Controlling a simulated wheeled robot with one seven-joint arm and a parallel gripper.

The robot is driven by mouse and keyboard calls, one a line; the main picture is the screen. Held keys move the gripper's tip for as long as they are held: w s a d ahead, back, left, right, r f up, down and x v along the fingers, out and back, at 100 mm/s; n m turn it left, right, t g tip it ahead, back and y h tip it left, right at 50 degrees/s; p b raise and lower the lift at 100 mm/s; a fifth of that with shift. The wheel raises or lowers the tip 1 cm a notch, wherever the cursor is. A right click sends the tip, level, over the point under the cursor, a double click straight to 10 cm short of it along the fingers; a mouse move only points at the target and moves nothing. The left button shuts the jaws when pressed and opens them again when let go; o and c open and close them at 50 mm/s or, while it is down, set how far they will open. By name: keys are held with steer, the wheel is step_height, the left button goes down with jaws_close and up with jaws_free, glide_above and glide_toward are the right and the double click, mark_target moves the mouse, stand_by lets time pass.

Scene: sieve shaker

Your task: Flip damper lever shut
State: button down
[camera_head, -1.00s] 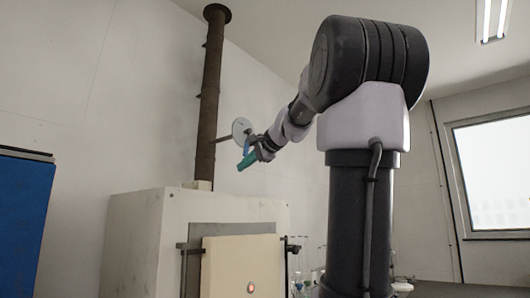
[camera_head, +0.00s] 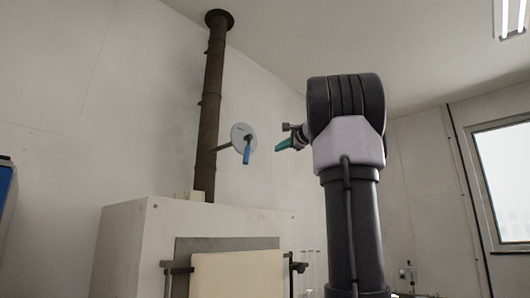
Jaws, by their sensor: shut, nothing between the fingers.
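The damper lever (camera_head: 247,152) has a blue handle and hangs down from the front of a round grey plate (camera_head: 238,134). The plate sits on a short rod from the dark rusty flue pipe (camera_head: 208,110), above the furnace. My gripper (camera_head: 279,147), with green fingers, is to the right of the lever and apart from it, pointing left at about the same height. The fingers are shut and hold nothing. Most of my arm behind it is hidden by my own shoulder link.
The white furnace (camera_head: 130,245) with a cream door (camera_head: 238,275) stands below the lever. Glassware (camera_head: 310,265) stands to its right, partly hidden. A window (camera_head: 505,180) is at the far right. The air between my gripper and the plate is clear.

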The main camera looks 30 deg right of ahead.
mark_target(248, 149)
steer(key=w+a, duration=0.5)
steer(key=w, duration=0.5)
